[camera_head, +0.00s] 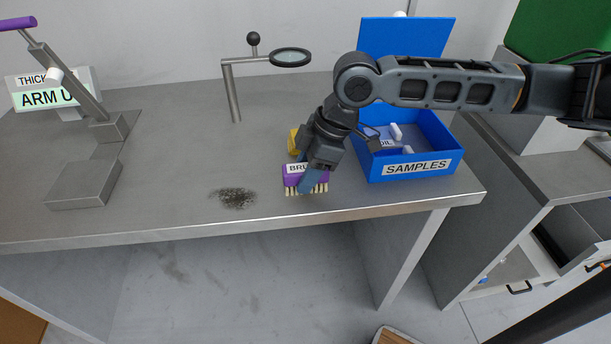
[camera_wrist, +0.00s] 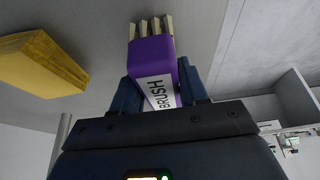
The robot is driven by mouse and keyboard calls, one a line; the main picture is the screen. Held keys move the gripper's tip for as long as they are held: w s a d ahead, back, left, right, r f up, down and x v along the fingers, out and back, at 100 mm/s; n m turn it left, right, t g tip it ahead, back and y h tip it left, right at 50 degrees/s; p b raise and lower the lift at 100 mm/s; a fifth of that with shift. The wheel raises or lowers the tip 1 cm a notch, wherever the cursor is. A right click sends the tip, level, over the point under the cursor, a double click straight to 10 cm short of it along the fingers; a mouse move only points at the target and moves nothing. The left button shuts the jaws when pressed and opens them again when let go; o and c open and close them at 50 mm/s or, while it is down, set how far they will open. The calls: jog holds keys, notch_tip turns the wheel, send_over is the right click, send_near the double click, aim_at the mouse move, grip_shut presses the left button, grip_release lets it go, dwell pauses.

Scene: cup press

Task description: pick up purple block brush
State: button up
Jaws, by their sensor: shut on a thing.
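The purple block brush (camera_head: 319,178) has pale bristles and a white label reading BRUSH. It is near the front edge of the grey table, left of the blue samples box. My gripper (camera_head: 307,178) is shut on it from above, with a finger on each side. In the wrist view the brush (camera_wrist: 152,58) sits between the two dark blue fingers of my gripper (camera_wrist: 157,88), with its bristles pointing away from the palm. I cannot tell whether the bristles touch the table.
A yellow block (camera_head: 293,140) lies just behind the brush. The blue samples box (camera_head: 415,169) stands open at right. A dark smudge (camera_head: 233,198) marks the table (camera_head: 180,170) at left. A magnifier stand (camera_head: 232,92) and a metal lever press (camera_head: 85,185) stand farther back and left.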

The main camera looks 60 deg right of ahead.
aim_at(302, 166)
jog(key=shift+c, duration=1)
jog(key=shift+r, duration=0.1)
jog(key=shift+r, duration=0.25)
jog(key=r, duration=0.3)
jog(key=shift+s+d+r, duration=0.1)
jog(key=shift+d+r, duration=0.25)
jog(key=s+d+r+b, duration=0.1)
jog(key=s+d+r, duration=0.5)
jog(key=d, duration=0.3)
jog(key=shift+r, duration=0.3)
jog(key=shift+d, duration=0.1)
